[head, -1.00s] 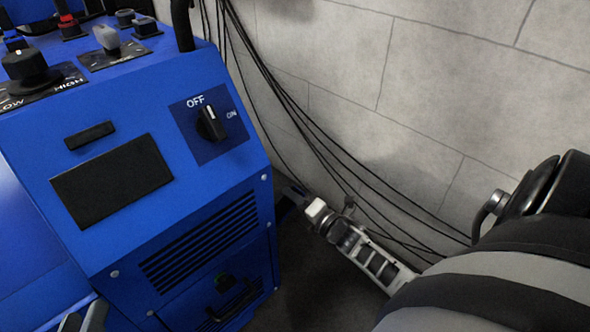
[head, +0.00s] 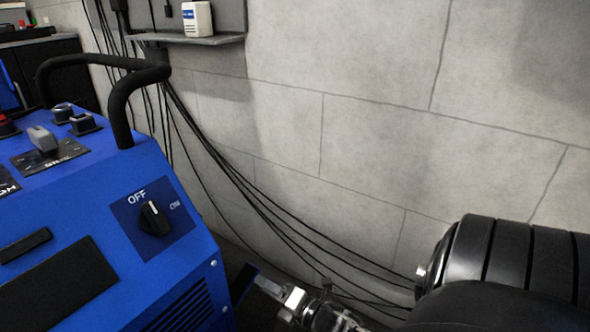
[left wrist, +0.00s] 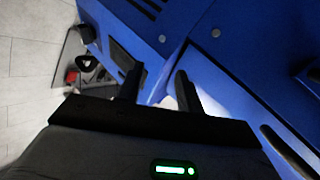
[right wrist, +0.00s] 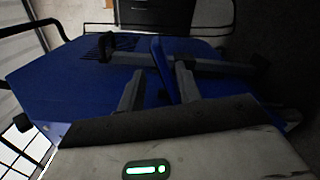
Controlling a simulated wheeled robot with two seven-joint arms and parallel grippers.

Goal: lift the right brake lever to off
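No part is marked clearly as the right brake lever. In the right wrist view a grey bar (right wrist: 215,64) with dark ends crosses the side of the blue machine (right wrist: 60,75). A narrow blue upright piece (right wrist: 159,62) stands in front of it. My right gripper (right wrist: 160,88) is open, its fingers on either side of that blue piece; contact cannot be told. In the head view my right gripper (head: 280,292) is low beside the console's right side, partly cut off by the bottom edge. My left gripper (left wrist: 158,84) is open near blue panels, with nothing clearly between its fingers.
The blue console (head: 95,190) has an OFF/ON knob (head: 154,217), a grey switch (head: 42,139) and a black rail (head: 120,95). Black cables (head: 255,205) hang along the block wall (head: 375,130). A shelf (head: 185,39) holds a white bottle (head: 197,18).

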